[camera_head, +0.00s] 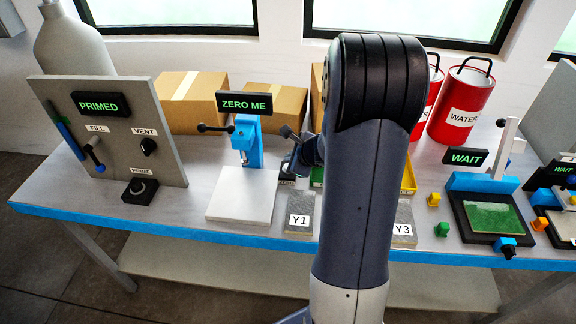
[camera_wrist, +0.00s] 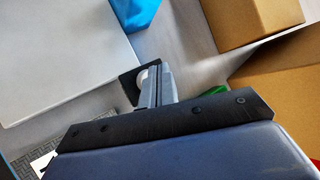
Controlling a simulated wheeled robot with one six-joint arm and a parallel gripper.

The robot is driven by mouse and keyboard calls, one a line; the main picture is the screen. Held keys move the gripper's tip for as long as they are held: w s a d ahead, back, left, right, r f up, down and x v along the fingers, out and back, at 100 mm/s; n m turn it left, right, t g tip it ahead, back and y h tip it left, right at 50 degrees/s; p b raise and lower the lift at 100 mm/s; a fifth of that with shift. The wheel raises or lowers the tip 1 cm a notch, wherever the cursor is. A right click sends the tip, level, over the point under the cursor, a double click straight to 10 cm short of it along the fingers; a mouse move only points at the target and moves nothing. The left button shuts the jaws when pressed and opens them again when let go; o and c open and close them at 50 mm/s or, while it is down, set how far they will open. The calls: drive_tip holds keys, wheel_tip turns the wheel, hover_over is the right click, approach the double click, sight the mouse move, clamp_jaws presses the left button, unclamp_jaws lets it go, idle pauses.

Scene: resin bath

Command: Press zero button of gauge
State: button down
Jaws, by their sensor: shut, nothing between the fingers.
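The gauge (camera_head: 246,150) has a blue column on a white base plate (camera_head: 240,199), with a black lever and a display reading "ZERO ME" (camera_head: 244,103). Its blue foot (camera_wrist: 134,12) and pale plate (camera_wrist: 55,55) show in the wrist view. A small black box with a pale round button (camera_wrist: 143,77) sits right of the plate. My gripper (camera_wrist: 158,82) is shut and empty, pointing down at this box. Its fingers cover part of the button; I cannot tell whether they touch it.
Cardboard boxes (camera_head: 190,106) stand behind the gauge. Plates marked Y1 (camera_head: 299,222) and Y3 (camera_head: 404,229) lie in front. A grey panel reading "PRIMED" (camera_head: 115,150) stands left, red cans (camera_head: 459,117) at the back right, and a "WAIT" device (camera_head: 489,186) at right.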

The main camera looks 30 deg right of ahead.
drive_tip(key=shift+f, duration=0.1)
drive_tip(key=shift+f+b, duration=0.4)
drive_tip(key=shift+b, duration=0.2)
drive_tip(key=shift+f+b, duration=0.55)
drive_tip(key=shift+b, duration=0.05)
idle(0.7)
drive_tip(key=shift+r, duration=0.1)
drive_tip(key=shift+r+p, duration=0.85)
drive_tip(key=shift+r, duration=0.1)
drive_tip(key=shift+r+p, duration=2.1)
drive_tip(key=shift+r, duration=0.4)
